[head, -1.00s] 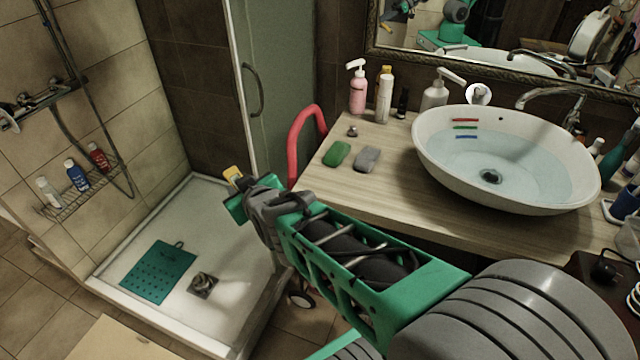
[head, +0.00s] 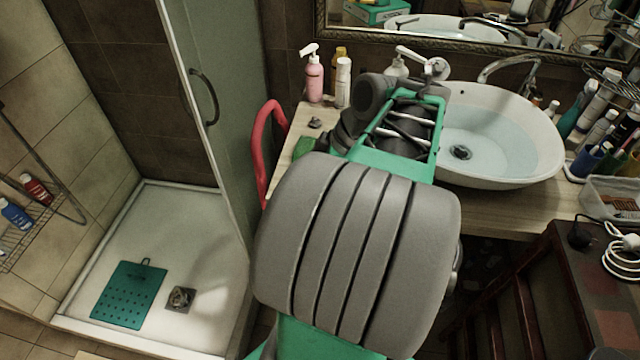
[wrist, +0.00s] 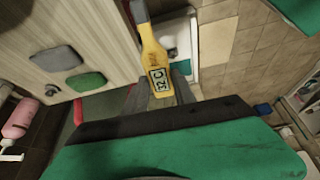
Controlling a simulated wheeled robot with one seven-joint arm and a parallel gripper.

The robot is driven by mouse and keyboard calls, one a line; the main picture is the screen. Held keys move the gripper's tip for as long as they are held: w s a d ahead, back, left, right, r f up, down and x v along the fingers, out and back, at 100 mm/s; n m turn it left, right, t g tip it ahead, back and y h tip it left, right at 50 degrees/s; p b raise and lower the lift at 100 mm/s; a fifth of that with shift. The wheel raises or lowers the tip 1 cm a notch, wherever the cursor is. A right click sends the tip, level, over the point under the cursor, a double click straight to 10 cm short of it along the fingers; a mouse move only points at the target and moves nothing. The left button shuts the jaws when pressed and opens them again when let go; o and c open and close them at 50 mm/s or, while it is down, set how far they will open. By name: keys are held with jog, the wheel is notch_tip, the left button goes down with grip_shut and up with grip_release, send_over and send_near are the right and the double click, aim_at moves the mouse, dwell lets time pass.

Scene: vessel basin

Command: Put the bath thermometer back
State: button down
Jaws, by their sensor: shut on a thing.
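The bath thermometer (wrist: 156,68) is a yellow stick with a dark grey tip and a small display that seems to read 32 C. My gripper (wrist: 158,93) is shut on it, with its dark fingers on either side of the display end in the wrist view. The tip points away from the gripper, beside the counter edge in that view. In the head view my arm hides the gripper and the thermometer. The white oval basin (head: 540,135) holds water and stands on the wooden counter (head: 500,200). My forearm reaches across its left side.
A pink pump bottle (head: 314,78) and a white bottle (head: 343,82) stand at the counter's back left. A green soap (wrist: 86,82) and grey block (wrist: 56,59) lie on the counter. A red rail (head: 262,150) stands left of it. Toiletries crowd the right.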

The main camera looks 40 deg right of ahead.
jog(key=s, duration=0.2)
jog(key=d, duration=0.1)
jog(key=shift+s+r+n+g, duration=0.3)
jog(key=shift+s+n+g, duration=0.1)
jog(key=w+d+f, duration=0.2)
jog(key=w+f, duration=0.1)
jog(key=w, duration=0.1)
jog(key=w+d+f+p, duration=0.1)
jog(key=w+d+f, duration=0.1)
jog(key=w+f, duration=0.1)
jog(key=w+d+f+p, duration=0.1)
jog(key=w+d+f, duration=0.1)
jog(key=w+f, duration=0.2)
jog(key=shift+w, duration=0.65)
notch_tip(320, 180, down, 3)
jog(key=shift+r+p, duration=0.1)
jog(key=shift+p, duration=0.5)
jog(key=c, duration=1)
grip_release()
jog(key=shift+c, duration=0.2)
